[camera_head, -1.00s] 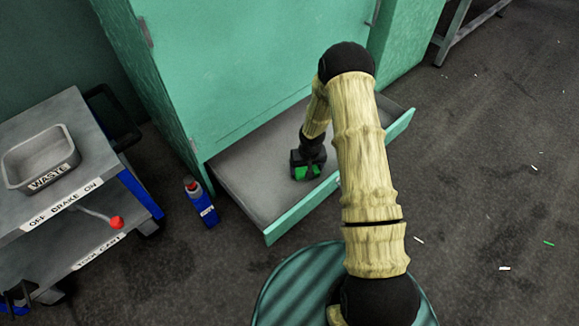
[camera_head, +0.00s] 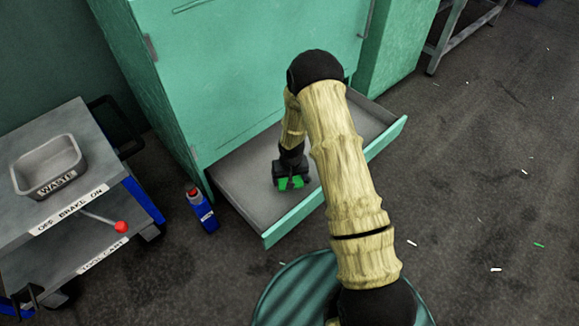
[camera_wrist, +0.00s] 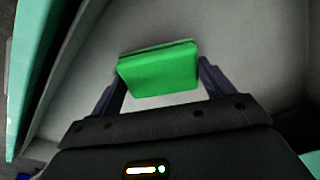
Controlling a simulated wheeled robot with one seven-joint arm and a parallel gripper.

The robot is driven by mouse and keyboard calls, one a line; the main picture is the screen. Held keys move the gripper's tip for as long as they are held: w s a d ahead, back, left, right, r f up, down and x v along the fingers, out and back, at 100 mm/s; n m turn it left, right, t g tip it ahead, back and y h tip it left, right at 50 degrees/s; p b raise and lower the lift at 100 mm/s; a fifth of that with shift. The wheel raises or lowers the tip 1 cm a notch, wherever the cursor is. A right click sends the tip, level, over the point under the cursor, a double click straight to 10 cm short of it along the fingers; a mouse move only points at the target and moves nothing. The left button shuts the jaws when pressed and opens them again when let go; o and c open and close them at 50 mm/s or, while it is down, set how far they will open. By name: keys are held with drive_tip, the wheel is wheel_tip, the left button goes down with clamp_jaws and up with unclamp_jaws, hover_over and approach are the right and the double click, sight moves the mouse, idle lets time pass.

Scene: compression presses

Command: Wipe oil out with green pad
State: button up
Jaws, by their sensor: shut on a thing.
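My gripper (camera_head: 291,182) is shut on the green pad (camera_head: 285,184). In the wrist view the green pad (camera_wrist: 158,70) sits between the two dark fingers. The pad is inside the open drawer-like tray (camera_head: 240,193) at the foot of the green cabinet, close over its grey floor. I cannot tell whether the pad touches the floor. No oil is clearly visible on the part of the floor that shows. My arm hides part of the tray's right side.
A blue bottle with a red cap (camera_head: 203,208) stands on the floor left of the tray. A tool cart (camera_head: 90,192) at the left carries a grey bin marked WASTE (camera_head: 50,190). The green cabinet (camera_head: 230,75) rises behind the tray. Floor at the right is mostly open.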

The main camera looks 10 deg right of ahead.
wheel_tip(320, 180, up, 2)
drive_tip(key=shift+a+r+p, duration=0.1)
drive_tip(key=shift+a+p, duration=0.05)
drive_tip(key=shift+p, duration=0.5)
drive_tip(key=shift+w+r+p, duration=0.2)
drive_tip(key=shift+r+p, duration=0.75)
drive_tip(key=shift+r, duration=0.05)
drive_tip(key=shift+s+a+r, duration=0.15)
drive_tip(key=shift+a+r, duration=0.05)
drive_tip(key=shift+r, duration=0.05)
drive_tip(key=shift+d, duration=0.35)
drive_tip(key=s+d+r+p, duration=0.1)
drive_tip(key=r+p, duration=0.6)
drive_tip(key=r, duration=0.7)
drive_tip(key=s+d+r+p, duration=0.2)
drive_tip(key=r+p, duration=0.5)
drive_tip(key=r, duration=0.7)
drive_tip(key=shift+d, duration=0.8)
